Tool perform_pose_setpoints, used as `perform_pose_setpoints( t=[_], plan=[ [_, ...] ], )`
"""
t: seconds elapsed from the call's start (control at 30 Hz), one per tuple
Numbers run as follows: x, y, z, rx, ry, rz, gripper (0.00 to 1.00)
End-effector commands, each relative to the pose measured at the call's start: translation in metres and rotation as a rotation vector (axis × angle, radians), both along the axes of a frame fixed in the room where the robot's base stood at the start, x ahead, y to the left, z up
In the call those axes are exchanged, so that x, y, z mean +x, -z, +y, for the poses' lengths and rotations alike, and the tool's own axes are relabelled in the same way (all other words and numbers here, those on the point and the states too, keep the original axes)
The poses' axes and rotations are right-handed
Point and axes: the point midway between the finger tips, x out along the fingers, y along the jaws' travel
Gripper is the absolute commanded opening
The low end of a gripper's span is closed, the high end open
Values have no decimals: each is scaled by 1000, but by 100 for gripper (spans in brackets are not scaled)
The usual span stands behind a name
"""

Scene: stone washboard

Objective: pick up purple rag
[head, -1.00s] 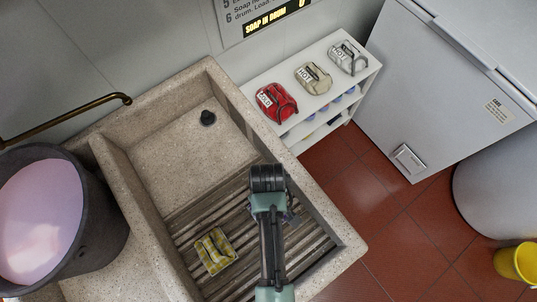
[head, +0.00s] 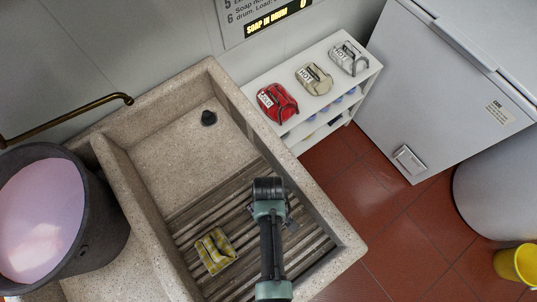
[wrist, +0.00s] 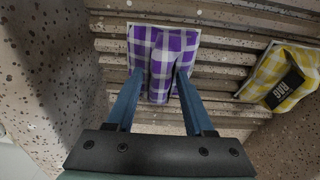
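The purple and white checked rag (wrist: 160,50) lies on the ridged washboard (wrist: 215,75) in the wrist view, with a raised fold down its middle. My gripper (wrist: 160,82) is open. Its two blue fingers reach over the near part of the rag, one on each side of the fold. I cannot tell whether the fingertips touch the cloth. In the head view my arm (head: 269,235) covers the place where the purple rag lies.
A yellow checked rag (head: 215,251) lies on the washboard to the left of my arm; it also shows in the wrist view (wrist: 284,76). The stone sink's rim (head: 290,158) stands higher around the washboard. A dark drum (head: 100,240) is at the left.

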Motion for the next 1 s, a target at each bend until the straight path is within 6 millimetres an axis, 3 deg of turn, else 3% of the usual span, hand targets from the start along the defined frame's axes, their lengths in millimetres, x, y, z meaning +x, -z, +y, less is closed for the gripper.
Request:
perform_pose_setpoints(
  t=[0.03,0.27,0.73,1.0],
  plan=[
    [0,0,0,0,0,0,42],
    [0,0,0,0,0,0,0],
    [0,-4,0,1,0,-1,0],
    [1,-34,0,1,0,-4,0]
  ],
)
